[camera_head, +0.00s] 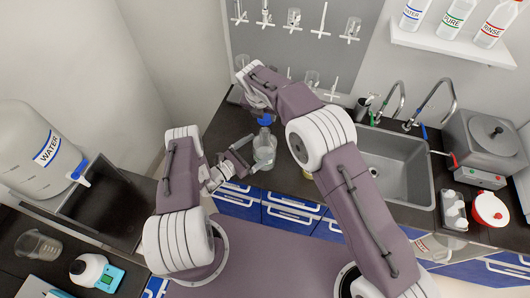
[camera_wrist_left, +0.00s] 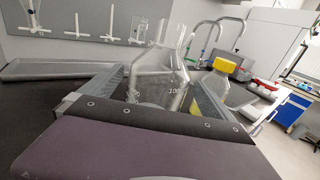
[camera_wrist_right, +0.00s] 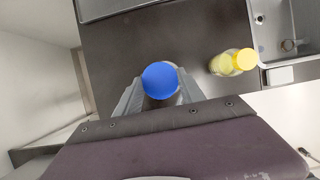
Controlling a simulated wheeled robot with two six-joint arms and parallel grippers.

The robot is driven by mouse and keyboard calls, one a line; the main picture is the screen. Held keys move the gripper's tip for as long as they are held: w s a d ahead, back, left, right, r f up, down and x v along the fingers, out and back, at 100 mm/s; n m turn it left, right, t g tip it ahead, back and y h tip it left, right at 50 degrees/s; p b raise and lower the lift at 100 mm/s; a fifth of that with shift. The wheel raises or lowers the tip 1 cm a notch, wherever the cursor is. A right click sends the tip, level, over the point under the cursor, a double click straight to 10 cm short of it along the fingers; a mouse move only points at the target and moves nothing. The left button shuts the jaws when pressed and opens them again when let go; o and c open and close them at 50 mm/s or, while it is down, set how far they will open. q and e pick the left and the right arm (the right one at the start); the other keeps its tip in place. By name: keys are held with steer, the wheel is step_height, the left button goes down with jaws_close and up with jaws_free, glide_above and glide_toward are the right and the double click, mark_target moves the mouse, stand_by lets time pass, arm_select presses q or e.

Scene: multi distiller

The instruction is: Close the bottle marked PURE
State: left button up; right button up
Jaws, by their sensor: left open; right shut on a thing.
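A clear bottle with measuring marks (camera_head: 264,152) stands on the dark counter; in the left wrist view it (camera_wrist_left: 158,75) is between my left fingers. No PURE label is readable on it. My left gripper (camera_head: 238,158) is open, its fingers on either side of the bottle. My right gripper (camera_wrist_right: 160,88) is shut on a blue cap (camera_wrist_right: 160,78), which also shows in the head view (camera_head: 265,119) above the bottle. I cannot tell whether cap and neck touch. A bottle marked PURE in green (camera_head: 452,17) stands on the wall shelf, its top cut off.
A yellow-capped bottle (camera_wrist_right: 232,62) stands close by on the counter. The sink (camera_head: 398,165) is to the right. A WATER tank (camera_head: 40,150) is at the left. WATER (camera_head: 413,14) and RINSE (camera_head: 496,25) bottles flank the PURE one. Glassware hangs on the grey wall rack (camera_head: 300,45).

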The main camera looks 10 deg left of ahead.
mark_target(269, 140)
arm_select(q)
steer(key=shift+x, duration=3.15)
steer(key=c, duration=1.8)
arm_select(e)
steer(key=shift+f, duration=2.5)
steer(key=shift+f, duration=0.9)
steer(key=shift+f, duration=0.55)
